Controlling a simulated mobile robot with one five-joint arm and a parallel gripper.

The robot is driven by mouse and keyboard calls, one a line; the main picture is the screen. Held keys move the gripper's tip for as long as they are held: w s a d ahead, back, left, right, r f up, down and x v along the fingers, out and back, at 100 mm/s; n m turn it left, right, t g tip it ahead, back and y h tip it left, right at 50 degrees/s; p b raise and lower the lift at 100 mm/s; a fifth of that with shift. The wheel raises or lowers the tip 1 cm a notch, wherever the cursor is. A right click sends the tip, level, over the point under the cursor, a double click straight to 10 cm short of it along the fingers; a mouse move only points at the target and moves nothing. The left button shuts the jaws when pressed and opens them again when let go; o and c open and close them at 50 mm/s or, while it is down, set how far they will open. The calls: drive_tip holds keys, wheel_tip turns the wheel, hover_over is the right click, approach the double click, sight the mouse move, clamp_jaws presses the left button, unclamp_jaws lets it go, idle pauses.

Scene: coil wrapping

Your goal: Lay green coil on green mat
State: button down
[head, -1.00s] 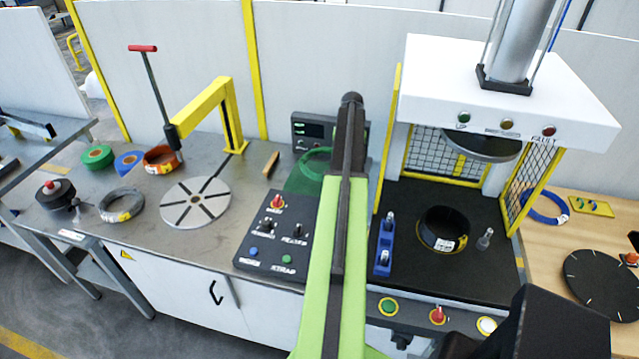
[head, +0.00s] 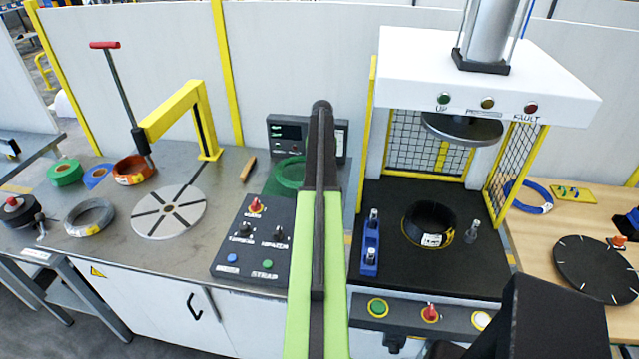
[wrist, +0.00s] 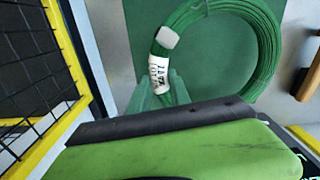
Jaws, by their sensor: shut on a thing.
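The green coil (head: 289,173) is a wire ring, partly hidden behind my arm in the head view. In the wrist view the green coil (wrist: 266,50) fills the upper middle, with a white printed label on its left side. The green mat (wrist: 145,22) shows beneath and around it; part of the mat also shows in the head view (head: 272,187). My gripper (wrist: 163,88) is shut on the coil's near left side, by the label. The coil lies over the mat, but I cannot tell whether it touches it.
A control panel (head: 254,240) stands in front of the mat, and a dark display box (head: 300,132) behind it. A press with a black coil (head: 430,222) is to the right. A slotted grey disc (head: 168,212) and a wooden-handled tool (head: 248,168) are to the left.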

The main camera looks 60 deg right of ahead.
wheel_tip(320, 180, down, 4)
drive_tip(key=b, duration=0.4)
drive_tip(key=shift+r, duration=0.3)
drive_tip(key=c, duration=1.6)
unclamp_jaws()
drive_tip(key=shift+f, duration=0.2)
drive_tip(key=shift+c, duration=0.2)
drive_tip(key=o, duration=0.4)
drive_tip(key=shift+o, duration=0.2)
drive_tip(key=shift+r, duration=0.2)
wheel_tip(320, 180, up, 12)
drive_tip(key=p, duration=1.2)
drive_tip(key=shift+s+r+p, duration=0.1)
drive_tip(key=shift+p, duration=0.25)
